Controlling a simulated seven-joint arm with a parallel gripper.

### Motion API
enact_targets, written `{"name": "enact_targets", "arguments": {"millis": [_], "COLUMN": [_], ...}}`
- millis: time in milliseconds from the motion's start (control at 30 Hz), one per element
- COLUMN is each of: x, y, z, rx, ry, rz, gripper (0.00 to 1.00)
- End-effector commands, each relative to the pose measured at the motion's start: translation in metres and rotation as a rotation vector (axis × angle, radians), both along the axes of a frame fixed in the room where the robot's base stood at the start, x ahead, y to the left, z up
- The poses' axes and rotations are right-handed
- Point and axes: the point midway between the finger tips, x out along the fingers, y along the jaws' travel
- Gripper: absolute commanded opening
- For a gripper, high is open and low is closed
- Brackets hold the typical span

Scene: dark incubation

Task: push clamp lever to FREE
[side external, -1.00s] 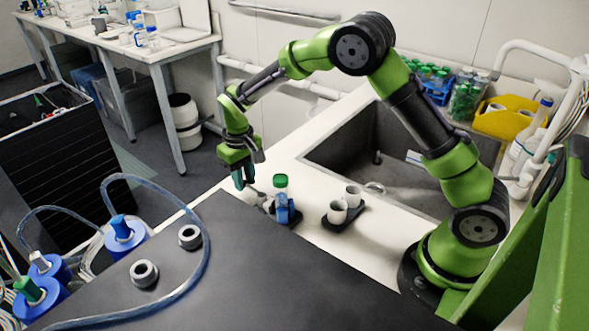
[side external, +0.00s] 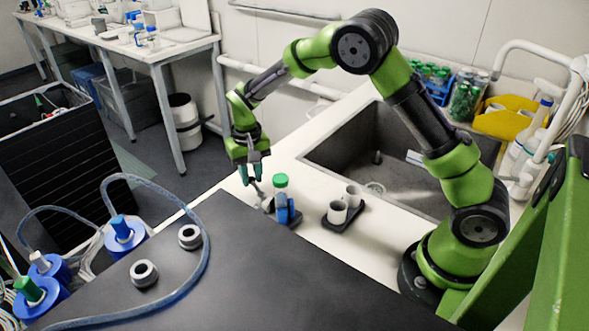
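A small bottle with a green cap (side external: 280,181) stands upright in a blue clamp (side external: 284,211) on a dark base at the counter's edge. A small grey piece, perhaps the clamp lever (side external: 263,197), sticks up on the left of the clamp. No FREE marking can be read at this size. My gripper (side external: 250,180) points down just left of the bottle, with its dark fingertips at or just above the grey piece. I cannot tell whether they touch it. The finger gap is too small to judge, and nothing is visibly held.
A dark tray (side external: 341,224) with two white cups stands right of the clamp. The sink (side external: 395,160) lies behind it. The black top (side external: 250,280) in front carries two grey rings and a blue tube. White counter (side external: 300,150) is clear behind the clamp.

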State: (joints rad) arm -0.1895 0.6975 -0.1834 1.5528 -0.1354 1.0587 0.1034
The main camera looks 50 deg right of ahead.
Motion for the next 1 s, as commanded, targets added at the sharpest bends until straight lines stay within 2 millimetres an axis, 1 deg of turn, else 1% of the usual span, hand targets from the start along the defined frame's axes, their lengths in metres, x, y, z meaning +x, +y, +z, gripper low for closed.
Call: {"name": "enact_targets", "arguments": {"millis": [100, 300, 367, 700, 733, 800, 1000], "x": [-0.001, -0.006, -0.007, -0.007, -0.007, -0.007, -0.007], "y": [-0.001, -0.009, -0.011, -0.012, -0.012, -0.012, -0.012], "z": [0.000, 0.000, 0.000, 0.000, 0.000, 0.000, 0.000], "rx": [0.000, 0.000, 0.000, -0.001, -0.001, -0.001, 0.000], "ry": [0.000, 0.000, 0.000, 0.000, 0.000, 0.000, 0.000], "rz": [-0.022, -0.173, -0.199, -0.210, -0.210, -0.209, -0.209], "gripper": [0.26, 0.26, 0.26, 0.26, 0.32, 0.40, 0.40]}}
